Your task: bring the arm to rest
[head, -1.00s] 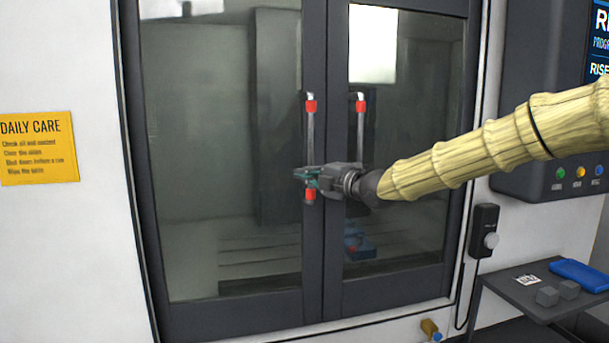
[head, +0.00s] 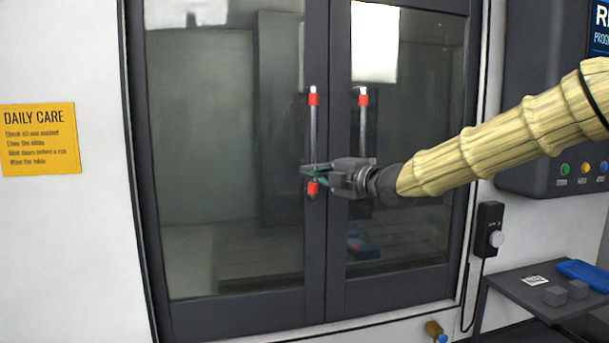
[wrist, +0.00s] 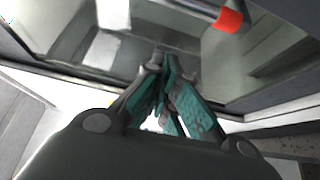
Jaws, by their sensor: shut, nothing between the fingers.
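My gripper (head: 308,171) is in front of the two glass doors of the machine, at the lower part of the left door handle (head: 313,135). Its teal-padded fingers are shut and empty; they also show in the wrist view (wrist: 166,85). In the head view the fingers overlap the handle just above its lower red end. I cannot tell from this view whether they touch it. The right door handle (head: 362,125) is partly hidden behind my gripper and arm. Both doors look closed. In the wrist view a handle's red end (wrist: 229,20) shows at the upper right, apart from the fingers.
A control panel (head: 545,150) with coloured buttons is at the right, behind my arm. Below it are a wall-hung pendant (head: 488,230) and a small shelf (head: 510,290) with grey blocks (head: 555,296) and a blue object (head: 584,272). A yellow sign (head: 40,140) is at the left.

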